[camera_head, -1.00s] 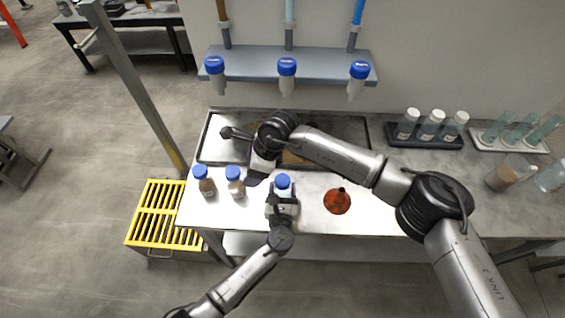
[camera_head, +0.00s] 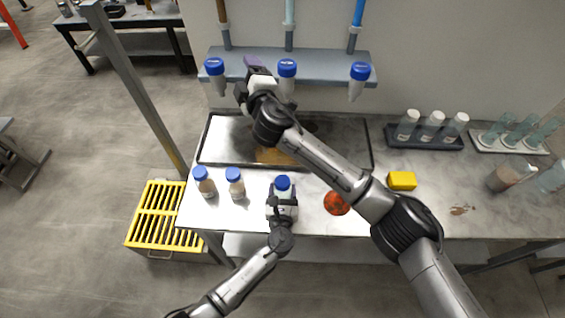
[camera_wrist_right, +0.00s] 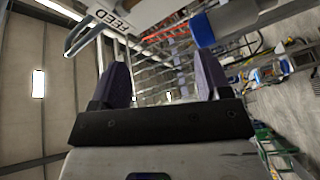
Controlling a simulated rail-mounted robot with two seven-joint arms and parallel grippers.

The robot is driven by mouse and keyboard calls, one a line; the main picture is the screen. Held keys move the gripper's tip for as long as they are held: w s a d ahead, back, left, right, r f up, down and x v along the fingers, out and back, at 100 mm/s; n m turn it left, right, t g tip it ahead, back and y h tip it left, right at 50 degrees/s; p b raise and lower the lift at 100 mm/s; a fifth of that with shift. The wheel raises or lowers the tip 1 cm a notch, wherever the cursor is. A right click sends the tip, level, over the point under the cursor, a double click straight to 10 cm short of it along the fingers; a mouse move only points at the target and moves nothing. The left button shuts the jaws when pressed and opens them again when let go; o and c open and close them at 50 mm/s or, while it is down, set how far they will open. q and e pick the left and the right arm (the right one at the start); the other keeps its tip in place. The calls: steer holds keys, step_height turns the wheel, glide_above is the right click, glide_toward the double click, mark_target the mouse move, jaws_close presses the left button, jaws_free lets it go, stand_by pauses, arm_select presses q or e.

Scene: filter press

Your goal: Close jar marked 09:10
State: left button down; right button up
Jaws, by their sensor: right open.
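Several blue-capped containers show in the head view, with time marks too small to read. One jar (camera_head: 283,185) has a blue cap on top and stands at my left gripper (camera_head: 282,208), whose fingers are around or against it; their closure is unclear. Two jars with brownish contents, a left one (camera_head: 204,184) and a right one (camera_head: 235,185), stand upright on the bench to its left. My right gripper (camera_head: 254,64) is raised at the wall shelf, left of the middle hanging tube (camera_head: 287,69). In the right wrist view its fingers (camera_wrist_right: 160,82) are apart with nothing between them.
The wall shelf (camera_head: 325,66) holds blue-capped tubes below pipes. A dark-rimmed tray (camera_head: 228,140) lies at the back of the bench. A red-orange item (camera_head: 336,204), a yellow block (camera_head: 402,181) and a tube rack (camera_head: 425,140) are to the right. A white FEED label (camera_wrist_right: 118,15) shows close by.

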steer(key=d+f+m+g+h, duration=0.2)
steer(key=d+f+m+h, duration=0.2)
steer(key=f+m, duration=0.15)
steer(key=m+g+h, duration=0.3)
steer(key=m+g, duration=0.6)
steer(key=g, duration=0.5)
glide_above(283, 181)
steer(key=w, duration=0.1)
steer(key=shift+n, duration=0.25)
step_height(283, 181, down, 11)
steer(key=shift+w+a+f, duration=0.1)
steer(key=shift+a, duration=0.05)
steer(key=shift+s+g, duration=0.6)
steer(key=shift+f, duration=0.2)
steer(key=shift+w+a+f, duration=0.1)
steer(key=shift+f, duration=0.35)
steer(key=shift+d+f, duration=0.2)
steer(key=shift+f, duration=3.2)
